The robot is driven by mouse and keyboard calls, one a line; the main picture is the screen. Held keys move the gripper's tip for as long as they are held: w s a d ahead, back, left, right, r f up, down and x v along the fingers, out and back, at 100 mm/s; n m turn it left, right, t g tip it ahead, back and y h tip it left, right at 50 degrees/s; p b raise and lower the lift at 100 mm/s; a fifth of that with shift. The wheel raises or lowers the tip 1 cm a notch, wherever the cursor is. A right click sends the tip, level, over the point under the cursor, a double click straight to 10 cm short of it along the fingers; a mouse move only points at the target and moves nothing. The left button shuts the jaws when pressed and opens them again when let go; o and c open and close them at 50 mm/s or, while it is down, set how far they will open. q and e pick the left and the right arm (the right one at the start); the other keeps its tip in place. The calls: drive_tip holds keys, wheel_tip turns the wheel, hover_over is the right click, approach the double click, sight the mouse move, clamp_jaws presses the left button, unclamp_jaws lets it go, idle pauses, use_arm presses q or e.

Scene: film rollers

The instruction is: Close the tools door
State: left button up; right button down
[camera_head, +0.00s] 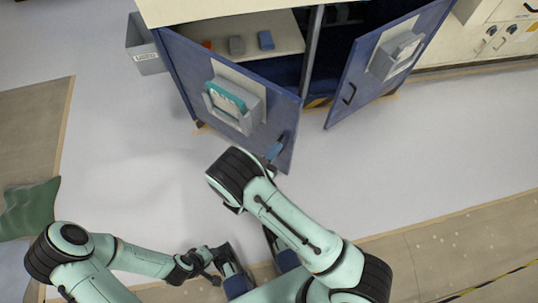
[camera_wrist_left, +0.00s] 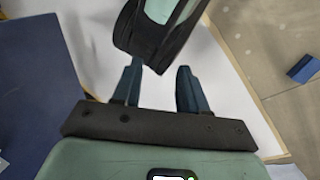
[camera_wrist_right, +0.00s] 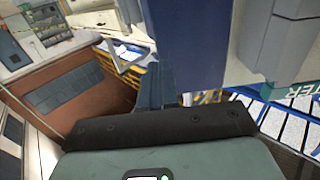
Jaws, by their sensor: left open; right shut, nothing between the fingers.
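A blue cabinet with two doors stands open at the top of the head view. The left door (camera_head: 225,65) carries a grey box with a teal front (camera_head: 232,103). The right door (camera_head: 392,25) carries a grey box and a dark handle (camera_head: 349,94). No readable label shows which is the tools door. My right gripper (camera_head: 273,152) is shut and empty beside the left door's lower free edge; touching cannot be told. In the right wrist view its fingers (camera_wrist_right: 158,90) are together beside a blue panel (camera_wrist_right: 187,40). My left gripper (camera_wrist_left: 158,88) is open and empty, low in the head view.
Inside the cabinet, a shelf (camera_head: 275,48) holds a few small blocks. A grey bin (camera_head: 147,58) hangs at the cabinet's left side. Pale floor (camera_head: 450,140) is clear in front. A green object (camera_head: 30,208) lies at the far left. Cream drawers (camera_head: 495,35) stand at right.

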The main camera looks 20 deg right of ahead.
sight(294, 125)
use_arm(q)
drive_tip(key=shift+w+a+f+b, duration=0.45)
drive_tip(key=shift+w+f, duration=0.1)
drive_tip(key=shift+w, duration=0.2)
use_arm(e)
drive_tip(key=x, duration=0.8)
drive_tip(key=shift+w+d, duration=0.15)
drive_tip(key=shift+d, duration=0.05)
